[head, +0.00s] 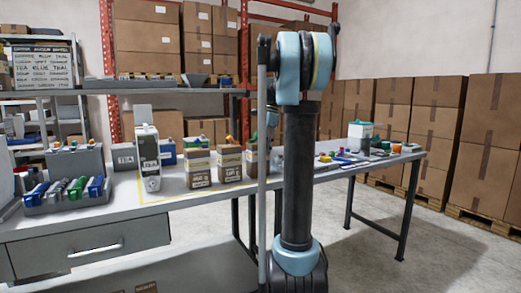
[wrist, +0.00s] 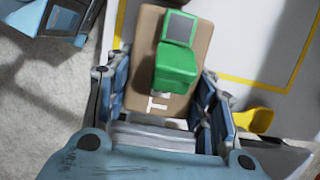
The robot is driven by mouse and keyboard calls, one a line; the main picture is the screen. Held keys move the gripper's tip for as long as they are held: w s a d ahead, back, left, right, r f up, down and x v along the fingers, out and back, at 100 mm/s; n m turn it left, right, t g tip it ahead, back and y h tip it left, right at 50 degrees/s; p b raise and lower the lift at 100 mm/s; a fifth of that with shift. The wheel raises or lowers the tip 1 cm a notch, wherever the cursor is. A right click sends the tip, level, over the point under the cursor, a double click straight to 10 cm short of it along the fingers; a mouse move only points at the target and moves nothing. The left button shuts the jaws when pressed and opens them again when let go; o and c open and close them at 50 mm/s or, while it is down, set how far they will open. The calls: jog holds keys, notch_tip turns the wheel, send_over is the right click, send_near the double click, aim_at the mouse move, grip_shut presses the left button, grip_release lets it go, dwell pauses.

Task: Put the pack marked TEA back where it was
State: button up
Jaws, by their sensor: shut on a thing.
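The pack in my gripper (wrist: 160,100) is a brown box (wrist: 145,32) with a green cap (wrist: 176,68), seen from above in the wrist view. A white letter T shows on its near side, the rest of the word is hidden. My fingers are shut on its two sides. In the head view my arm hides most of the gripper. A brown pack with a green top (head: 252,160) stands out beside my arm there; I cannot tell surely if it is the held one.
Two brown packs with orange caps (head: 199,170) (head: 229,165) stand left of my arm. A white dispenser (head: 147,158) and a tray of blue and green items (head: 66,193) are further left. Small items lie on the right bench end. A yellow line (wrist: 235,80) marks the white surface.

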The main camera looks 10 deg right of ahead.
jog(key=o, duration=1.4)
jog(key=shift+r, duration=0.1)
jog(key=v, duration=1.2)
